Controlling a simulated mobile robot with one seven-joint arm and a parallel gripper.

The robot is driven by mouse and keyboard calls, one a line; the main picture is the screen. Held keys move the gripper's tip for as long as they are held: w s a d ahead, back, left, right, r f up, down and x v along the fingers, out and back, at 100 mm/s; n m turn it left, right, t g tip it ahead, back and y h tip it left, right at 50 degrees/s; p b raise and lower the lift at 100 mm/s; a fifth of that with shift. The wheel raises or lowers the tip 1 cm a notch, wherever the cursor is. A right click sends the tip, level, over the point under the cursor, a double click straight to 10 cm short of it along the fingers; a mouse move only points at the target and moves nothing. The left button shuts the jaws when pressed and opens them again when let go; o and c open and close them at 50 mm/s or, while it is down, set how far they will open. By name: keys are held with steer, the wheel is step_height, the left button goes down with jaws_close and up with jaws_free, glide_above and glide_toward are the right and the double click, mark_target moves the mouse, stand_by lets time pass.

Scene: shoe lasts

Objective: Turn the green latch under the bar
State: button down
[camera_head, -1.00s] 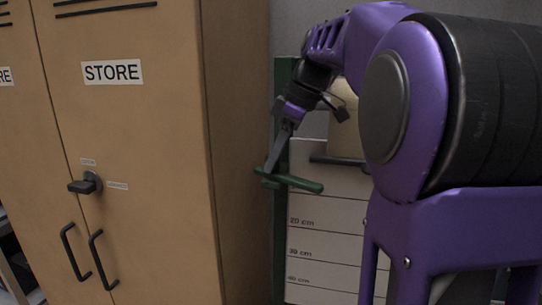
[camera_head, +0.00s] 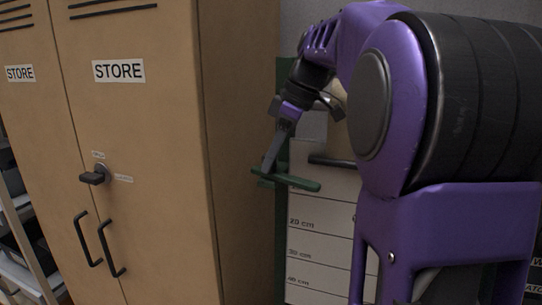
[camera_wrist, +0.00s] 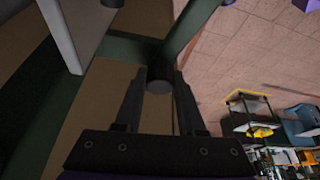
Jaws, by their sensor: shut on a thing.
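The green latch (camera_head: 296,181) is a lever at the upper left of a white panel, beside the tan cabinet. It lies nearly level, with its right end slightly lower in the head view. A dark horizontal bar (camera_head: 335,160) is on the panel just above the latch's right part. My gripper (camera_head: 268,168) comes down from above and is shut on the latch near its left end. In the wrist view, my gripper (camera_wrist: 158,82) has its two fingers on either side of a dark round piece. A green length runs up and right behind it. The exact contact is dim.
The tan cabinet (camera_head: 150,215), marked STORE, stands close to the left of the latch, with its doors shut. A dark knob (camera_head: 96,175) and two handles are on its front. The white panel (camera_head: 318,235) has centimetre marks. Shelves (camera_wrist: 250,120) show in the wrist view.

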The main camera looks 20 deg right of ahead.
steer(key=c, duration=0.5)
jaws_free()
steer(key=p+v, duration=0.1)
steer(key=v, duration=1.6)
steer(key=shift+d, duration=0.2)
steer(key=shift+s+r, duration=0.1)
steer(key=shift+r, duration=0.05)
